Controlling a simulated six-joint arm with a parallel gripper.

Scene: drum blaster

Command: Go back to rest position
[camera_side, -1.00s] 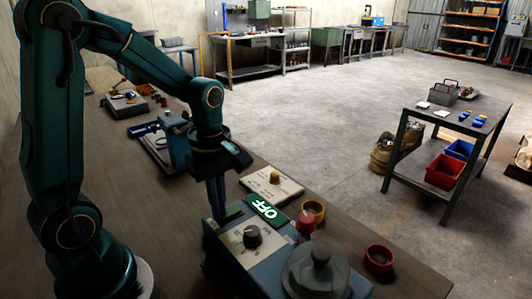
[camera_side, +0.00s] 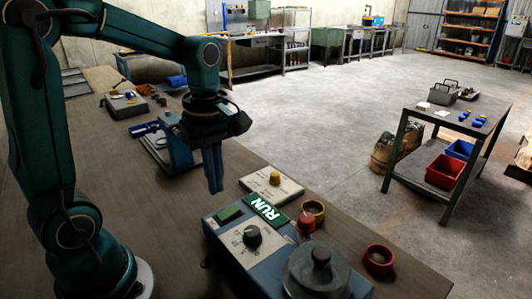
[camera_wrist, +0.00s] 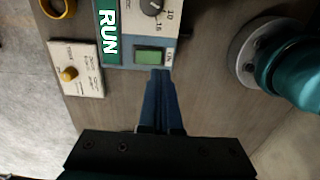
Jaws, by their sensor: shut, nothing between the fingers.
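My gripper (camera_side: 215,190) is shut and empty, its fingers pointing down above the bench, behind the control box (camera_side: 290,262) in the side view. In the wrist view my gripper (camera_wrist: 160,75) points towards a green button (camera_wrist: 150,56) on the panel, with its tips close to the button's edge in the picture. The green button (camera_side: 228,214) is uncovered in the side view, and the fingers are apart from it. The display (camera_side: 265,208) reads RUN. A dark knob (camera_side: 252,236) sits on the light dial plate.
A light plate with a yellow knob (camera_side: 275,178), a yellow ring (camera_side: 313,208), a red knob (camera_side: 306,222) and a red cup (camera_side: 379,260) stand around the box. A blue vise-like device (camera_side: 180,148) stands behind my gripper. Bare bench lies left of the box.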

